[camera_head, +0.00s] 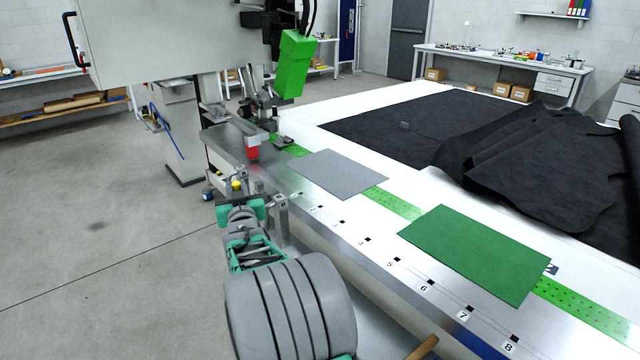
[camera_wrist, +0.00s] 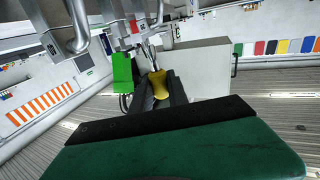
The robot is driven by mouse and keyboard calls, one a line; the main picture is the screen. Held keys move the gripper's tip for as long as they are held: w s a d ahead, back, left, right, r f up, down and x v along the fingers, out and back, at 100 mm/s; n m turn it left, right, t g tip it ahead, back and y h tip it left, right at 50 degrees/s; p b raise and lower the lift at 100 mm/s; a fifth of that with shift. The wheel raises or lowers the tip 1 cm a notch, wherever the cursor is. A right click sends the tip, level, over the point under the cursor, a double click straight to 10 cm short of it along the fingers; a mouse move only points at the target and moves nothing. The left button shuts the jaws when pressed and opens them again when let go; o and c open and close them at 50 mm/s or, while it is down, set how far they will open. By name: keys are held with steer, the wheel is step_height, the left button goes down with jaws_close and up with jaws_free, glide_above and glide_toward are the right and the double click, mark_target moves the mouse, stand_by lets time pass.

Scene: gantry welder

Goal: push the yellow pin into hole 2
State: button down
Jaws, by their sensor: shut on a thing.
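The yellow pin (camera_head: 237,185) sticks up at the tip of my gripper (camera_head: 238,198) in the head view. In the wrist view the yellow pin (camera_wrist: 158,84) sits between the two dark fingers of my gripper (camera_wrist: 159,92), which is shut on it. The gripper is beside the table's left long edge, apart from the row of holes. Hole 2 (camera_head: 320,207) appears to be the second small dark hole from the far end of the row; its label is too small to read. The pin's lower part is hidden by the fingers.
Metal brackets (camera_head: 281,214) stand close to the right of my gripper. A red-tipped tool (camera_head: 252,151) and a green block (camera_head: 294,64) on the machine are farther back. A grey sheet (camera_head: 338,174) and green sheet (camera_head: 474,252) lie on the table. Floor at left is clear.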

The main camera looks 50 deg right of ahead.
steer(key=s+d+f+m+g+h+b, duration=0.1)
steer(key=s+d+m+g+h, duration=0.2)
steer(key=s+d, duration=0.55)
steer(key=s+d+f+m+g+h+b, duration=0.1)
steer(key=s+d+m+g+h+b, duration=0.15)
steer(key=d, duration=1.05)
steer(key=shift+n+y, duration=0.25)
steer(key=shift+y, duration=0.1)
steer(key=shift+f, duration=2.15)
steer(key=shift+a+f+b, duration=0.1)
steer(key=shift+b, duration=0.45)
steer(key=shift+b, duration=0.5)
steer(key=shift+f+b, duration=1.8)
steer(key=shift+b, duration=0.15)
steer(key=c, duration=1.2)
jaws_free()
steer(key=shift+r, duration=0.1)
